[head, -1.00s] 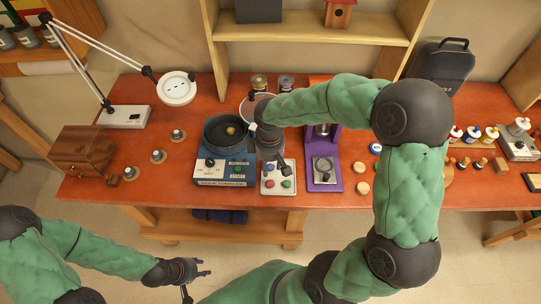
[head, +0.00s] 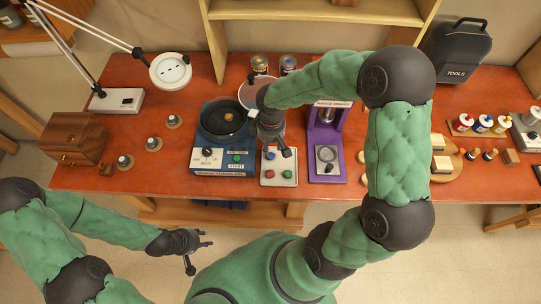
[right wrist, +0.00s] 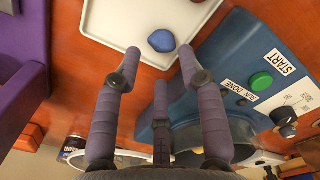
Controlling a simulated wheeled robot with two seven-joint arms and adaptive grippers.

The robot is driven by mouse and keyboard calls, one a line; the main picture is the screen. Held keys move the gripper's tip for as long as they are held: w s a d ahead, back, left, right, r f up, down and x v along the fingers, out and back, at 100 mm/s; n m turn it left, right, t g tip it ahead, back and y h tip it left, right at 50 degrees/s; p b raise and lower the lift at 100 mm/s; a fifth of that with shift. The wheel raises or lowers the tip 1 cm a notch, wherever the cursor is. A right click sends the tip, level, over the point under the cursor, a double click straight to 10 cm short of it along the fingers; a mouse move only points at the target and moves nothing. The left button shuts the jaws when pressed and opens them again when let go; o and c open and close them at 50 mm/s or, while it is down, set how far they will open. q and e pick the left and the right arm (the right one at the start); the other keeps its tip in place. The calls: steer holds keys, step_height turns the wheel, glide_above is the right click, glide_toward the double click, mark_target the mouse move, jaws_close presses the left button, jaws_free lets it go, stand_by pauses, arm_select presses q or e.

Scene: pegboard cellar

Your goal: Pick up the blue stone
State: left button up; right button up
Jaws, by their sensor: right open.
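The blue stone (right wrist: 162,41) is a small rounded lump lying on the white tray (right wrist: 112,18) in the right wrist view. It sits just beyond and between the fingertips of my right gripper (right wrist: 160,54), which is open and empty. In the head view the stone (head: 270,155) is partly hidden by my right gripper (head: 278,152), above the back of the tray (head: 279,183). A red stone (head: 270,172) and a green stone (head: 288,174) lie at the tray's front. My left gripper (head: 199,254) is open and empty in front of the bench.
A blue machine (head: 222,172) with a round dark pan stands left of the tray. A purple machine (head: 327,168) stands close on its right. Cans (head: 260,64) are behind. A lamp (head: 172,72) and wooden box (head: 75,140) are further left on the bench.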

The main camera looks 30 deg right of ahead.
mark_target(270, 154)
step_height(270, 154, down, 5)
steer(key=shift+s+a+r+b, duration=0.1)
steer(key=shift+b, duration=0.4)
steer(key=c, duration=0.8)
steer(key=shift+r, duration=0.1)
